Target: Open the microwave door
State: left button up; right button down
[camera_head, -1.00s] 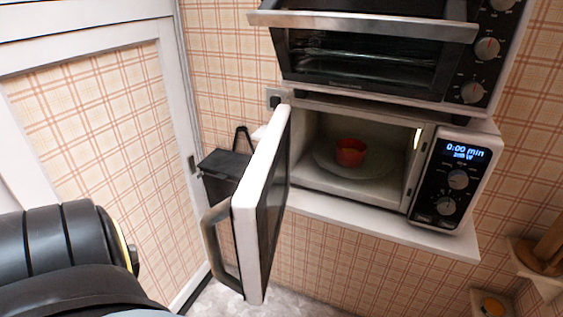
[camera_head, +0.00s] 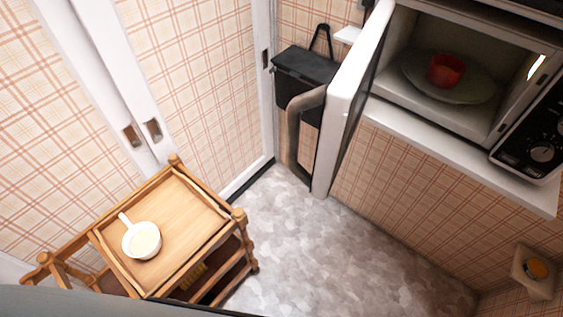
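The white microwave (camera_head: 470,70) stands on a white shelf at the upper right. Its door (camera_head: 352,85) is swung wide open toward me, with the grey handle (camera_head: 297,125) on its left side. Inside the microwave, a red cup (camera_head: 445,70) sits on a round plate (camera_head: 420,82). Neither of my grippers shows in the head view. Nothing is touching the door or its handle.
A wooden cart (camera_head: 190,225) stands at the lower left, with a white handled cup (camera_head: 141,239) on top. A black bin-like box (camera_head: 300,72) is behind the door. The grey floor (camera_head: 320,250) in the middle is clear. A small wall shelf (camera_head: 535,271) is at the lower right.

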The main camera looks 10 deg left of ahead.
aim_at(343, 101)
jog(key=u, duration=2.75)
jog(key=k, duration=1.25)
jog(key=z, duration=0.85)
